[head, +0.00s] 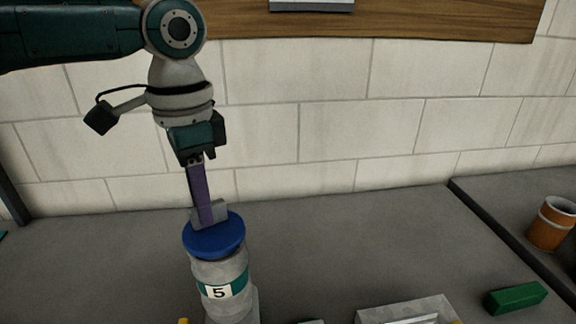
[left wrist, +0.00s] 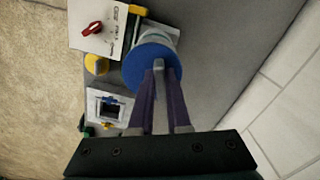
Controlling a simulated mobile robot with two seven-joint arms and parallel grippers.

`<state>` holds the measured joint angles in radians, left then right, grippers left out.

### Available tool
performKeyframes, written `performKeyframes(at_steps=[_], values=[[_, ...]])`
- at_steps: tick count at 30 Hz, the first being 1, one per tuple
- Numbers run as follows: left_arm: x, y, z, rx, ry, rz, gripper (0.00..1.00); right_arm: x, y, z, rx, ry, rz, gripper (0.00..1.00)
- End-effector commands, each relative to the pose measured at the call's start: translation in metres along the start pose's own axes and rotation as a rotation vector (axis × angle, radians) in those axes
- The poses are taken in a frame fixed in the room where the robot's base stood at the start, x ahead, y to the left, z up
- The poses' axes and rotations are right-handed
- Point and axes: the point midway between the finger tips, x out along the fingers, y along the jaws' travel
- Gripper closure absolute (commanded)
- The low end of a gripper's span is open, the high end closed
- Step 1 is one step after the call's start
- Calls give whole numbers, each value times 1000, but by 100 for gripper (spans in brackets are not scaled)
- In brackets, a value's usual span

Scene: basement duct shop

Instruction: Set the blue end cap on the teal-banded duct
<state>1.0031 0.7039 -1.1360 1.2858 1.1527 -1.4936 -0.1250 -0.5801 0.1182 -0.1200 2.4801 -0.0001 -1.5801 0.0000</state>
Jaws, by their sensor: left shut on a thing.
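The blue end cap (head: 214,240) is at the top of the teal-banded duct (head: 222,272), a grey upright cylinder with a teal band and a label reading 5. My left gripper (head: 208,213) points down and is shut on the cap's grey grip at its top. In the left wrist view the blue cap (left wrist: 135,72) lies under the fingertips (left wrist: 158,66), with part of the grey duct (left wrist: 162,32) showing beyond it. In the head view the cap looks slightly left of the duct's middle. I cannot tell whether it rests on the rim. My right gripper is out of view.
A green block (head: 515,298) and an orange cup with a white band (head: 551,226) are at the right. A pale tray (head: 450,305) is at the front edge. The left wrist view shows a white panel with a red knob (left wrist: 92,28). The bench behind the duct is clear up to the block wall.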

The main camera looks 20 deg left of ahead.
Motion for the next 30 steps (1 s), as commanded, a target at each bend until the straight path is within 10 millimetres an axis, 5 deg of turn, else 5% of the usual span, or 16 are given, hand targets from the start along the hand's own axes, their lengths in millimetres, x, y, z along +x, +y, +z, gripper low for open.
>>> performKeyframes(at_steps=[30], values=[[4,0,0,0,0,0,100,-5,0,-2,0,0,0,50]])
